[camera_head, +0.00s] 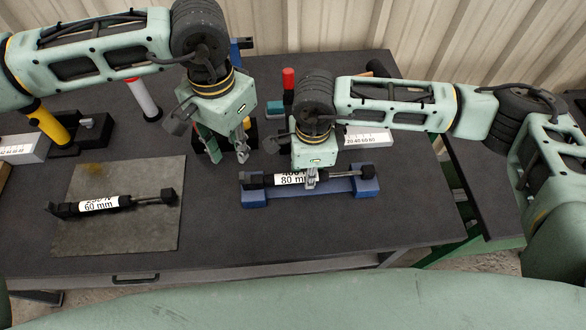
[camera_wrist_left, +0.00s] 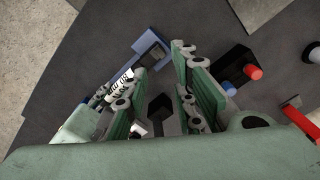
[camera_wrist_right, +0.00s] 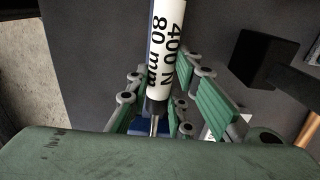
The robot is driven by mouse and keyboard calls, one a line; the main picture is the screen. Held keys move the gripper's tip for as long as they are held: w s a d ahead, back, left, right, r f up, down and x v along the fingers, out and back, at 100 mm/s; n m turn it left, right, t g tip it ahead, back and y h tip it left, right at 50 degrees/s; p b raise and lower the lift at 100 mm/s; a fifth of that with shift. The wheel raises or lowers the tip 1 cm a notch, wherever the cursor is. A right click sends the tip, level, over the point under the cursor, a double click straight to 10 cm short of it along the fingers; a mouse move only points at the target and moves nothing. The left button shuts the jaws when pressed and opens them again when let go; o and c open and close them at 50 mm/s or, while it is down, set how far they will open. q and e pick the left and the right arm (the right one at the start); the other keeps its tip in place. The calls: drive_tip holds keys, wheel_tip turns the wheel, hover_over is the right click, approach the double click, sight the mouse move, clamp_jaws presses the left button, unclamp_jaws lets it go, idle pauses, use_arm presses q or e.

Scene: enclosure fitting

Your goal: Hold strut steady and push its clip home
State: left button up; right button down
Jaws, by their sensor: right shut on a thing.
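A black strut with a white label reading 80 mm (camera_head: 296,178) lies across a blue cradle (camera_head: 254,198), its dark end fittings at the two raised ends. My right gripper (camera_head: 311,180) is shut on it near the middle; the right wrist view shows the label, 400 N 80 mm (camera_wrist_right: 166,45), and the rod between the fingers. My left gripper (camera_head: 240,153) is open and empty, above the table to the left of the cradle. The strut (camera_wrist_left: 121,84) also shows beyond its fingers in the left wrist view. The clip is too small to make out.
A second strut, marked 60 mm (camera_head: 100,204), lies on a grey mat (camera_head: 140,232) at left. A black block (camera_wrist_left: 232,66) with red and blue pegs stands near my left gripper. A yellow-handled tool (camera_head: 48,125) is at far left. The table front between mat and cradle is clear.

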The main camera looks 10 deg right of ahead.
use_arm(q)
drive_tip(key=c, duration=0.4)
drive_tip(key=shift+s+d+f+n, duration=0.1)
drive_tip(key=shift+f+n, duration=0.05)
drive_tip(key=shift+n, duration=0.15)
clamp_jaws()
drive_tip(key=n+h, duration=0.1)
drive_tip(key=n+g+h, duration=0.1)
drive_tip(key=n, duration=0.1)
drive_tip(key=f+n+h, duration=0.1)
drive_tip(key=shift+s+d+f+n+g, duration=0.1)
drive_tip(key=shift+s+n+g, duration=0.2)
drive_tip(key=shift+s+g, duration=0.1)
drive_tip(key=shift+a+f+n+h, duration=0.15)
drive_tip(key=shift+n+h, duration=0.15)
drive_tip(key=shift+n, duration=0.25)
drive_tip(key=shift+a+f+n+h, duration=0.15)
drive_tip(key=shift+n+h, duration=0.15)
drive_tip(key=shift+n, duration=0.25)
drive_tip(key=a+f+n+t+h, duration=0.1)
drive_tip(key=a+n+h, duration=0.1)
drive_tip(key=a+n, duration=0.6)
drive_tip(key=w+a+f+n+h, duration=0.1)
drive_tip(key=a+f+n+h, duration=0.1)
drive_tip(key=a+n, duration=0.6)
drive_tip(key=shift+w+a+n+t+h, duration=0.25)
drive_tip(key=shift+n+t+h, duration=0.15)
drive_tip(key=shift+n, duration=0.6)
